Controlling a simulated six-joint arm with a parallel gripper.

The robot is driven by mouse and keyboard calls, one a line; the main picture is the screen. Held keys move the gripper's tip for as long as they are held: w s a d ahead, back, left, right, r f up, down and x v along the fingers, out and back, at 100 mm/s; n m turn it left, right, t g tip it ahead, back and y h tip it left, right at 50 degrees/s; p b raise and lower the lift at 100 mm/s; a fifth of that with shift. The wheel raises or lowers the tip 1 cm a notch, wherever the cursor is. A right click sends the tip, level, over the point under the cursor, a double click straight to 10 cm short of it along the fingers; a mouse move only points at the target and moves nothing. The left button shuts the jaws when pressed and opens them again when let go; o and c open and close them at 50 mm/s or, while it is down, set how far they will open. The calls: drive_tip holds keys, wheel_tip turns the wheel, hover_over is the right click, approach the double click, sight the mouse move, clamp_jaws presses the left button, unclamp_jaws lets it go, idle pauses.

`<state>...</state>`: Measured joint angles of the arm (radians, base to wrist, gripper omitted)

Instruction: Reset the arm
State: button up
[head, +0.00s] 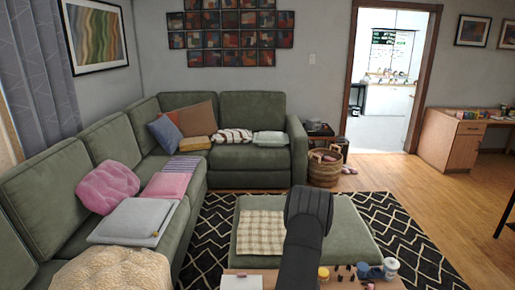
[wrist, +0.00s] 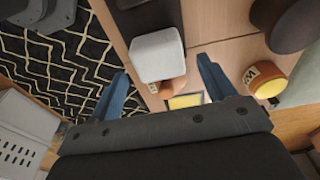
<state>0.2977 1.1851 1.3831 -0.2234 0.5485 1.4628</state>
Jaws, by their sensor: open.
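My gripper (wrist: 161,68) shows in the wrist view as two blue fingers spread wide apart. It is open, and nothing is clamped between the fingers. A pale grey rounded block (wrist: 157,54) appears beyond the gap, over a wooden surface; the distance between them is hard to tell. In the head view my dark arm (head: 305,235) rises at the bottom centre, in front of the green ottoman. My fingers cannot be made out there.
A wooden tabletop (head: 288,279) at the bottom holds a white pad (head: 241,282), a yellow jar (head: 323,273), a blue cup (head: 363,270) and a white jar (head: 391,266). The ottoman (head: 350,232) carries a checked cloth (head: 261,232). A green sectional (head: 246,155) stands behind; wood floor is clear right.

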wheel_tip(320, 180, down, 2)
drive_tip(key=shift+f, duration=0.2)
drive_tip(key=shift+r, duration=0.15)
wheel_tip(320, 180, up, 11)
drive_tip(key=a, duration=0.2)
drive_tip(key=f, duration=0.4)
drive_tip(key=d+f, duration=0.1)
drive_tip(key=f, duration=0.3)
drive_tip(key=d+f, duration=0.1)
drive_tip(key=f, duration=0.3)
wheel_tip(320, 180, up, 4)
drive_tip(key=shift+f, duration=0.1)
drive_tip(key=s+d+r, duration=0.7)
drive_tip(key=s, duration=0.2)
drive_tip(key=shift+w+d+f, duration=0.95)
drive_tip(key=shift+w+f, duration=0.05)
drive_tip(key=shift+w, duration=0.9)
drive_tip(key=shift+w+d+f, duration=0.9)
drive_tip(key=shift+w+f, duration=0.1)
drive_tip(key=shift+w, duration=0.85)
drive_tip(key=shift+w+d+f, duration=0.95)
drive_tip(key=shift+w+f, duration=0.05)
drive_tip(key=shift+w, duration=0.9)
